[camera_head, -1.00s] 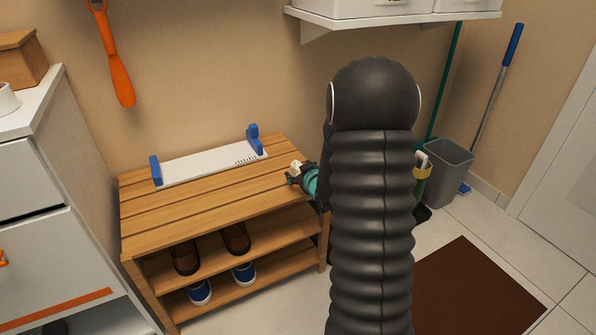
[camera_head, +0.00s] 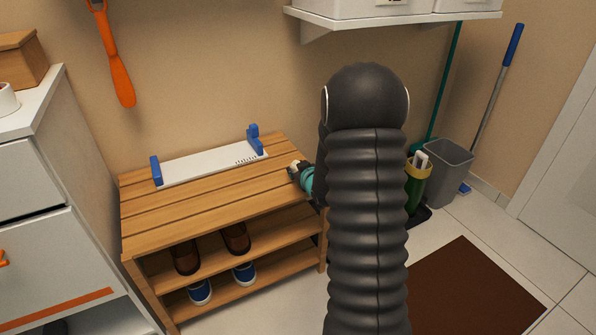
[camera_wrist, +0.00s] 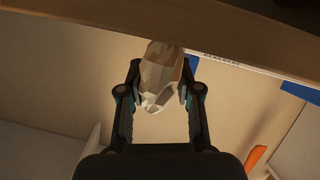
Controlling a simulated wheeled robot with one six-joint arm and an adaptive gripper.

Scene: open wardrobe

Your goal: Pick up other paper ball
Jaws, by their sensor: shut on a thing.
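A crumpled whitish paper ball (camera_wrist: 160,72) sits between the two fingers of my gripper (camera_wrist: 161,97) in the wrist view. The fingers are shut on its sides. In the head view my gripper (camera_head: 296,174) is at the right end of the slatted wooden bench (camera_head: 190,217), at about the height of its top. Only a small pale part of the ball shows there. I cannot tell whether the ball touches the bench.
A white board with blue end pieces (camera_head: 210,166) lies at the back of the bench top. Shoes (camera_head: 236,239) stand on the shelves below. A grey bin (camera_head: 449,175) and a green-yellow container (camera_head: 416,185) stand right of my arm. The bench top's front is clear.

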